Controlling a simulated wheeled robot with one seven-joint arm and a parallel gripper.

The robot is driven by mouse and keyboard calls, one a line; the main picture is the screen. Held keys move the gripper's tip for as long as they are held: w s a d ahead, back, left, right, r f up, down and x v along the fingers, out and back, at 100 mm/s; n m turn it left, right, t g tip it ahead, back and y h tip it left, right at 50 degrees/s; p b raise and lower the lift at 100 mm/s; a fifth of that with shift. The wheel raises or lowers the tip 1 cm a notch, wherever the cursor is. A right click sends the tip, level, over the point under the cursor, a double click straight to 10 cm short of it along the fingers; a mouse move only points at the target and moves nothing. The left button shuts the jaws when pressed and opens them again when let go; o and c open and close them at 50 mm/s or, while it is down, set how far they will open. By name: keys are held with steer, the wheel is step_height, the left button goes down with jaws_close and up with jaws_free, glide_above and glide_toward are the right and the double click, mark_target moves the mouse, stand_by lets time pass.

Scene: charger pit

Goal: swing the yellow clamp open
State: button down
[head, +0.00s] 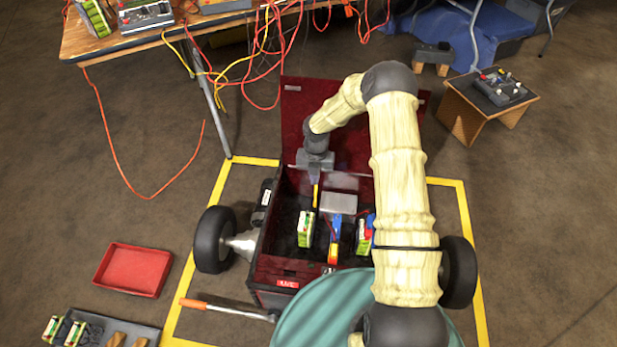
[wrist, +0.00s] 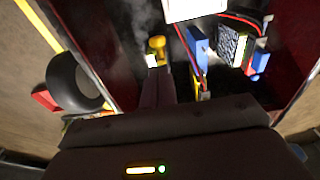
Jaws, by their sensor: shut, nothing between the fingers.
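The yellow clamp shows in the head view as a narrow upright yellow piece (head: 315,196) inside the dark red bay. In the wrist view a small yellow piece (wrist: 157,44) with a pale part under it lies just beyond my fingertips. My gripper (head: 315,182) points down into the left back part of the bay, close over the yellow piece. Its dark fingers (wrist: 157,72) are shut together and hold nothing. I cannot tell whether they touch the clamp.
The bay (head: 277,264) holds a green-white battery block (head: 305,229), a blue part (head: 336,227) with a yellow-orange end, a grey plate (head: 339,202) and red wires. Its raised lid (head: 295,112) stands behind my gripper. A red tray (head: 133,270) lies on the floor at left.

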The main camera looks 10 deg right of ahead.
steer(key=shift+w+d+p, duration=0.3)
steer(key=shift+w+d, duration=0.4)
steer(key=shift+w, duration=0.15)
steer(key=shift+s+a+r+p, duration=0.15)
steer(key=shift+s+a+p, duration=0.1)
steer(key=shift+a+p, duration=0.05)
steer(key=shift+s+a+r+p, duration=0.1)
steer(key=shift+s+r+p, duration=0.05)
steer(key=shift+s+p, duration=0.25)
step_height(320, 180, up, 8)
steer(key=w+p, duration=0.2)
steer(key=p, duration=0.1)
steer(key=shift+d+r+p, duration=0.25)
steer(key=shift+p, duration=0.15)
steer(key=shift+r, duration=0.1)
